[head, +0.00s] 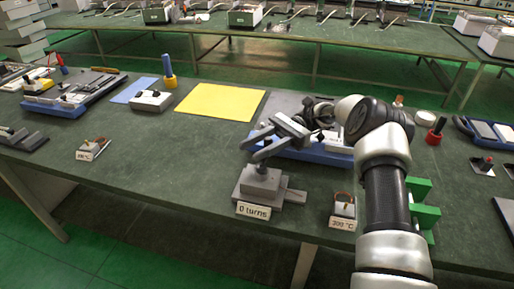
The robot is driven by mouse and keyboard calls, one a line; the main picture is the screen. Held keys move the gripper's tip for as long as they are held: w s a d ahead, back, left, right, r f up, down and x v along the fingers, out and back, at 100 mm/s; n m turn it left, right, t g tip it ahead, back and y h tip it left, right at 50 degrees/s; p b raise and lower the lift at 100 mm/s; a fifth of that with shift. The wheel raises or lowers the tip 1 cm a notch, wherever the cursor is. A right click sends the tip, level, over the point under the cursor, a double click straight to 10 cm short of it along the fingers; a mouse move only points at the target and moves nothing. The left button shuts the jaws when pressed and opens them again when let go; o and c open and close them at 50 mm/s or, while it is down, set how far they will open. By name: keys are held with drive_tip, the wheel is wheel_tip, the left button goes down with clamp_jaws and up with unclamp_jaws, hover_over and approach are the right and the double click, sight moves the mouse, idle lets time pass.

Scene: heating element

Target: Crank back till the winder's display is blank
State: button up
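The winder (262,187) is a grey block-shaped device near the front edge of the green table, in the middle of the head view. The display (253,211) on its front reads "0 turns". My gripper (250,151) is just above the winder, reaching in from the right with its fingers pointing to the lower left. The two grey fingers look spread apart, with nothing clearly seen between them. The winder's crank cannot be made out clearly, and I cannot tell whether a finger touches the winder.
A small device labelled "200 °C" (343,208) stands right of the winder, with green blocks (424,205) beyond my arm. A blue-based fixture (325,153) lies partly behind my arm. A yellow sheet (220,101) lies further back.

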wheel_tip(320, 180, up, 10)
drive_tip(key=p, duration=0.1)
drive_tip(key=shift+p, duration=0.4)
